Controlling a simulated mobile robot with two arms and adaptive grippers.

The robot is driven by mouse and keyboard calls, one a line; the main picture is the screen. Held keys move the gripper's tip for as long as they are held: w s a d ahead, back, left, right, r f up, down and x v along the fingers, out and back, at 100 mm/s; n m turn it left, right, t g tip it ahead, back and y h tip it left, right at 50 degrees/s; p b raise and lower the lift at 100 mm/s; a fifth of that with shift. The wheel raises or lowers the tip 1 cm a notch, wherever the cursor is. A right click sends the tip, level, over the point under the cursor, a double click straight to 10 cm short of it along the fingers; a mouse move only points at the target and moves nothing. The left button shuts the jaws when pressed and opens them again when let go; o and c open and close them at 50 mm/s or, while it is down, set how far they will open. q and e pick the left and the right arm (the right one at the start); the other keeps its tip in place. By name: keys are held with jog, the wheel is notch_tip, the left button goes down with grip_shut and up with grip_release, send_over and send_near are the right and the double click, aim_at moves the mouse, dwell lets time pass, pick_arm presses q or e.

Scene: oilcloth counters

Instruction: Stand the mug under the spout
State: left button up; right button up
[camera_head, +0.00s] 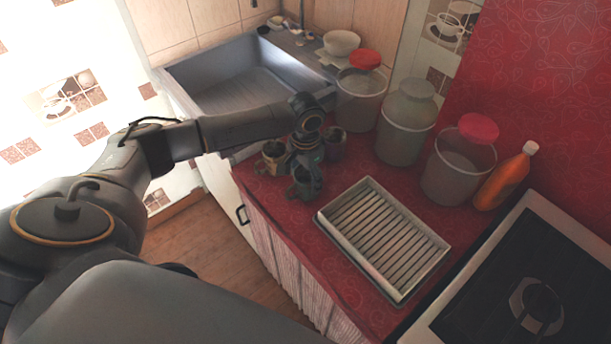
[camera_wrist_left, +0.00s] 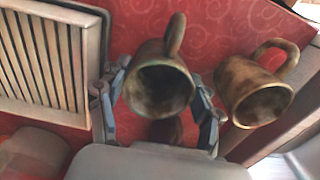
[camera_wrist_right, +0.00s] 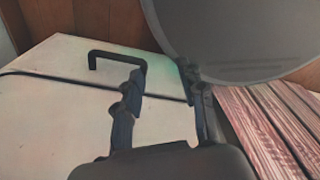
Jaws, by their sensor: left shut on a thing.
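My left gripper (camera_head: 305,172) is over the red counter near its sink end. It is shut on a brown mottled mug (camera_wrist_left: 160,92), whose dark opening and handle show between the fingers in the left wrist view. In the head view the gripper partly hides this mug (camera_head: 307,186). A second similar mug (camera_wrist_left: 258,92) stands beside it, apart from the fingers; it also shows in the head view (camera_head: 271,156). The grey sink (camera_head: 240,85) is at the back left. I cannot clearly make out a spout. My right gripper (camera_wrist_right: 162,105) is open and empty before a pale cabinet.
A slatted drying rack (camera_head: 383,240) lies right of the mugs. A dark pot (camera_head: 334,141), large jars (camera_head: 405,122) and an orange bottle (camera_head: 506,178) line the back. A stove (camera_head: 530,290) is at the right. A handle (camera_wrist_right: 117,62) sticks out from the cabinet.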

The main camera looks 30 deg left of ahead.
pick_arm(q)
jog(key=o, duration=1.4)
jog(key=shift+f, duration=0.1)
